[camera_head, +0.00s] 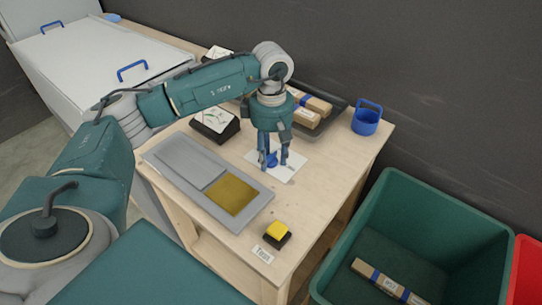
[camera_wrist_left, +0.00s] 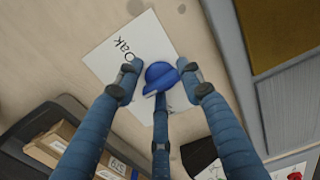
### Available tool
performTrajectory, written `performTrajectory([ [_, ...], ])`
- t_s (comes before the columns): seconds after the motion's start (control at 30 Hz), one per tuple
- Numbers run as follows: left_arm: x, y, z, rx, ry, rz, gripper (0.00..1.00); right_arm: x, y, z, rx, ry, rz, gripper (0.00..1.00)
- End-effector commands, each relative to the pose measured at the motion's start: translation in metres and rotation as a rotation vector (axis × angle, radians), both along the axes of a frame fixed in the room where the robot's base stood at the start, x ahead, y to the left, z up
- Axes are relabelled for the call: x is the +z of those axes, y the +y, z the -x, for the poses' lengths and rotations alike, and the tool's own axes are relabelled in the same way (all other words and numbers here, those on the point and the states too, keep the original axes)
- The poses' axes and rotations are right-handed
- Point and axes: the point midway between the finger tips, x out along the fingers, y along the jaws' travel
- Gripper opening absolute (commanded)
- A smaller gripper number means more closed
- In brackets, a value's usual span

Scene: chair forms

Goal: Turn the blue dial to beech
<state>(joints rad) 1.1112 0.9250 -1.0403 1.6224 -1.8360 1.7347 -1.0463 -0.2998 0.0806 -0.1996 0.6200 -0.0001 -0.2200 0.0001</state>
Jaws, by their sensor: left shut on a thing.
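The blue dial (camera_head: 271,160) sits on a white card (camera_head: 290,170) on the wooden table. My left gripper (camera_head: 273,165) comes down on the dial from above and is shut on it. In the left wrist view the fingers surround the dial (camera_wrist_left: 160,75), and one finger covers part of it. The card (camera_wrist_left: 98,62) has the handwritten word "Oak" beside the dial. Other words on the card are hidden or cannot be read. My right gripper is not in view.
A grey panel with a gold plate (camera_head: 233,194) lies left of the card. A yellow button (camera_head: 278,229) is at the front edge. A dark tray with wrapped bars (camera_head: 313,104) and a blue holder (camera_head: 367,119) stand behind. A green bin (camera_head: 455,210) is at the right.

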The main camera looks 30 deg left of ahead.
Motion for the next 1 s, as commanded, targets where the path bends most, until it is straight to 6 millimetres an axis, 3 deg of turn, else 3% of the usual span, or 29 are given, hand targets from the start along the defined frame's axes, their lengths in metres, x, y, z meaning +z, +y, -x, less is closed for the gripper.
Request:
performTrajectory([
  [0.33, 0.005, -0.001, -0.005, 0.000, -0.017, 0.004, 0.12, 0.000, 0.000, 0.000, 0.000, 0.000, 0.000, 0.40],
  [0.37, 0.005, -0.001, -0.005, 0.000, -0.017, 0.004, 0.44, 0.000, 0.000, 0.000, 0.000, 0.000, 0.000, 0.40],
  [0.43, 0.004, -0.001, -0.004, 0.000, -0.015, 0.004, 0.58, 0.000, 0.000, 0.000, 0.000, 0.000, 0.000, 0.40],
  [0.47, 0.004, -0.001, -0.004, 0.000, -0.014, 0.004, 0.59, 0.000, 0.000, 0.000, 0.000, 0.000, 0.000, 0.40],
  [0.77, 0.003, -0.001, -0.002, 0.000, -0.006, 0.001, 0.59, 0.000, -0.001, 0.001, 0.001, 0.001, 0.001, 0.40],
  [0.87, 0.011, -0.001, -0.002, 0.000, -0.007, 0.002, 0.59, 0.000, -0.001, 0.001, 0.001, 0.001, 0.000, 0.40],
  [1.0, 0.035, -0.001, -0.003, 0.000, -0.010, 0.002, 0.59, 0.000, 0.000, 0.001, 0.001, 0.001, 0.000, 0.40],
])
